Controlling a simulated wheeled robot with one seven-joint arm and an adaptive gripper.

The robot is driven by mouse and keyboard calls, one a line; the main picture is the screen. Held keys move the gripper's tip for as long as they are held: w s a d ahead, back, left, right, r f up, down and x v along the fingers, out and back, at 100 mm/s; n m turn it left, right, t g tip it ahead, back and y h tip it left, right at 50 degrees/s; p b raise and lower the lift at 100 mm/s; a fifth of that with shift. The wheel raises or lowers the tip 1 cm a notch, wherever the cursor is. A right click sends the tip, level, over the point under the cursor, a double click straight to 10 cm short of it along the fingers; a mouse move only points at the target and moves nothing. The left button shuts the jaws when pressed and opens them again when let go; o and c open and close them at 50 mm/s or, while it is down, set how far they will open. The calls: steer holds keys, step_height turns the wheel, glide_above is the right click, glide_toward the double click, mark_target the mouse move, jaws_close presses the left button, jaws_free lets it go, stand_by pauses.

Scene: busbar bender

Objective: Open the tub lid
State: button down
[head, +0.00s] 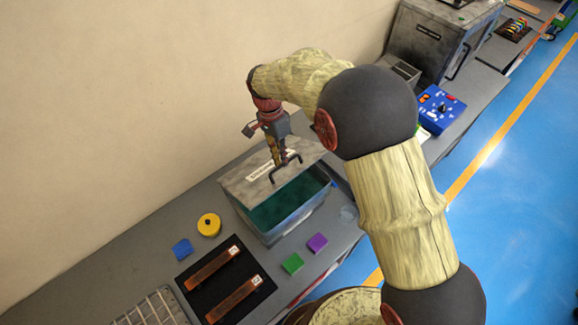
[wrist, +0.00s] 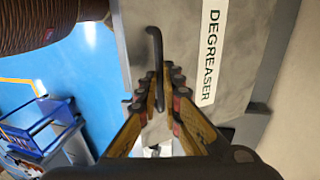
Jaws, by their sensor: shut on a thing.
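The grey tub (head: 285,231) stands on the bench against the wall, with dark teal liquid (head: 290,203) showing inside. Its grey lid (head: 243,184) is raised and tilted, with the front side of the tub's mouth uncovered. In the wrist view the lid (wrist: 245,55) carries a white label reading DEGREASER (wrist: 213,50). A dark bar handle (head: 289,171) stands out from the lid, and it also shows in the wrist view (wrist: 154,45). My gripper (head: 280,162) is shut on this handle; its fingers (wrist: 156,88) lie on both sides of the bar.
In front of the tub lie a green block (head: 292,263) and a purple block (head: 317,243). To its left are a yellow round item (head: 209,224), a blue block (head: 182,250) and a black mat (head: 212,270) with two copper bars. A blue control box (head: 440,108) stands at the right.

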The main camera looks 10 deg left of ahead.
steer(key=shift+w+a+r, duration=0.55)
steer(key=shift+a+r, duration=0.05)
steer(key=shift+r, duration=0.1)
steer(key=c, duration=2.6)
jaws_free()
steer(key=shift+f, duration=0.35)
steer(key=shift+o, duration=0.9)
steer(key=shift+w+a, duration=0.1)
steer(key=shift+o, duration=2.5)
steer(key=shift+r, duration=0.1)
steer(key=v, duration=1.1)
steer(key=shift+r, duration=0.45)
